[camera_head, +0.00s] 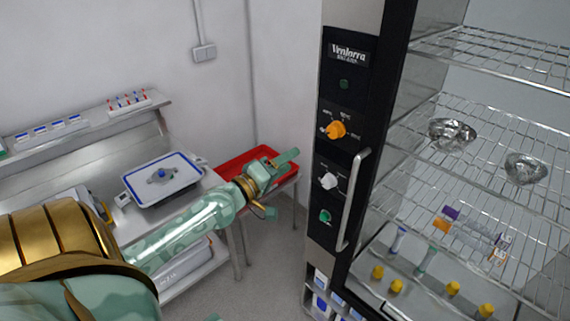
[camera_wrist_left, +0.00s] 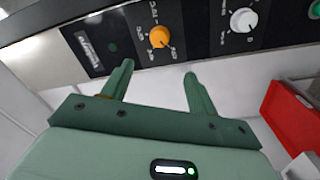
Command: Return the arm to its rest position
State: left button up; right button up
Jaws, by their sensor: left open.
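My left arm comes in from the left in the head view. Its green gripper (camera_head: 283,160) is held up in front of the red tray (camera_head: 228,168), left of the tall cabinet. In the left wrist view the two fingers (camera_wrist_left: 159,76) stand apart with nothing between them. Beyond them is the cabinet's control panel (camera_wrist_left: 130,35), with an orange knob (camera_head: 336,130) and a white knob (camera_head: 329,181). The fingers appear clear of the panel. My right gripper is not in view.
The cabinet's wire shelves (camera_head: 490,130) hold two crumpled foil dishes (camera_head: 452,133) and tubes (camera_head: 470,236). Several yellow-capped items (camera_head: 397,286) stand below. A vertical handle (camera_head: 352,200) sticks out from the cabinet. A blue-rimmed tray (camera_head: 165,177) rests on the left bench.

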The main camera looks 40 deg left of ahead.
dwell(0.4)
pick_arm(q)
jog(key=s+a+f+m+g+y+b, duration=0.1)
jog(key=s+a+f+m+g+y, duration=0.15)
jog(key=f, duration=0.85)
jog(key=s+a+f+m+g+y+b, duration=0.1)
jog(key=a+f+m+g+b, duration=0.2)
jog(key=f, duration=0.9)
jog(key=s+f+m+g+b, duration=0.1)
jog(key=s+f, duration=0.2)
jog(key=f, duration=0.4)
jog(key=s+d+f+m+g+b, duration=0.1)
jog(key=s+f+m+g, duration=0.15)
jog(key=f, duration=0.45)
jog(key=s+f+b, duration=0.2)
jog(key=s+f, duration=0.2)
jog(key=f, duration=0.3)
jog(key=s+d+f+m+g+b, duration=0.2)
jog(key=s+d+f+b, duration=0.3)
jog(key=s+f, duration=0.5)
jog(key=s+d+f+m+g+h+b, duration=0.1)
jog(key=s+d+f+g+b, duration=0.3)
jog(key=s+d+f, duration=0.4)
jog(key=s+d+f+m+g+b, duration=0.2)
jog(key=s+d+f+b, duration=0.4)
jog(key=s+f, duration=0.7)
notch_tip(320, 180, down, 4)
jog(key=shift+d+r+m+g+b, duration=0.1)
jog(key=shift+d+m+g+b, duration=0.1)
jog(key=shift+m+g+b, duration=0.35)
